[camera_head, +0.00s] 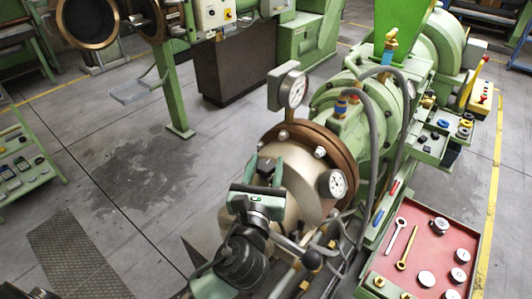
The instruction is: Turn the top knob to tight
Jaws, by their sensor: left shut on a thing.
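My left gripper (264,176) reaches up from the bottom centre to the domed front of the green extruder (347,113). Its fingers are closed around a small dark knob (265,166) at the upper left of the tan end face, inside the brown flange ring (335,146). The fingers and gripper body hide much of the knob, so its turn angle and any tight mark cannot be read. My right gripper is not in view.
Grey hoses (372,125) loop along the right side. A red tray (432,236) with wrenches and round parts is at right. Open floor (140,180) lies left.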

